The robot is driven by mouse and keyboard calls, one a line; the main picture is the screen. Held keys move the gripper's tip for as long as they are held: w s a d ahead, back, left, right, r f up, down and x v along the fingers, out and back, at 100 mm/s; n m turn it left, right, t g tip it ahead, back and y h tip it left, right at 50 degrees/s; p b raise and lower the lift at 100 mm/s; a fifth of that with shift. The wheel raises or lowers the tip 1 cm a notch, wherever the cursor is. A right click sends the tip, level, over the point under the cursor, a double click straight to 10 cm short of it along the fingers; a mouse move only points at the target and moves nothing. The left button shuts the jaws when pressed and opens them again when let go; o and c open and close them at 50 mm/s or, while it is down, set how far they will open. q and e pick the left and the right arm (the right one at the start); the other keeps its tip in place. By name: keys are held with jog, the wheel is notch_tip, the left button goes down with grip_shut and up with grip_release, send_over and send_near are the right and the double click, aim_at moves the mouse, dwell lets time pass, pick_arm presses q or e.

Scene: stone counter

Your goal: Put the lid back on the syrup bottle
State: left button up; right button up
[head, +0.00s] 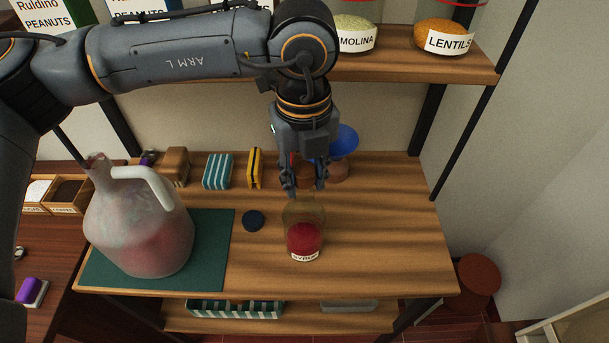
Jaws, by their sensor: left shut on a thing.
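The syrup bottle (304,240) stands upright on the wooden counter, right of centre. It is clear and yellowish, with red content low down and a white label at the front. My left gripper (305,190) points down just above and behind the bottle's top. Its fingers are shut on a small reddish-brown piece (306,174), which looks like the lid. The fingers partly hide it, and I cannot tell whether it touches the bottle. A dark blue disc (253,220) lies flat on the counter left of the bottle. My right gripper is not in view.
A large frosted jug (140,225) with a white handle stands on a green mat (215,255) at the left. A striped box (217,171), a yellow packet (255,168) and a blue rounded thing (345,140) stand at the back. The counter right of the bottle is clear.

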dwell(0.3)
pick_arm(q)
jog(key=o, duration=1.4)
jog(key=shift+o, duration=0.2)
jog(key=shift+r+p, duration=1.2)
jog(key=shift+r, duration=2.35)
grip_shut()
jog(key=shift+f, duration=0.25)
jog(key=shift+f+b, duration=2.2)
jog(key=shift+b, duration=0.35)
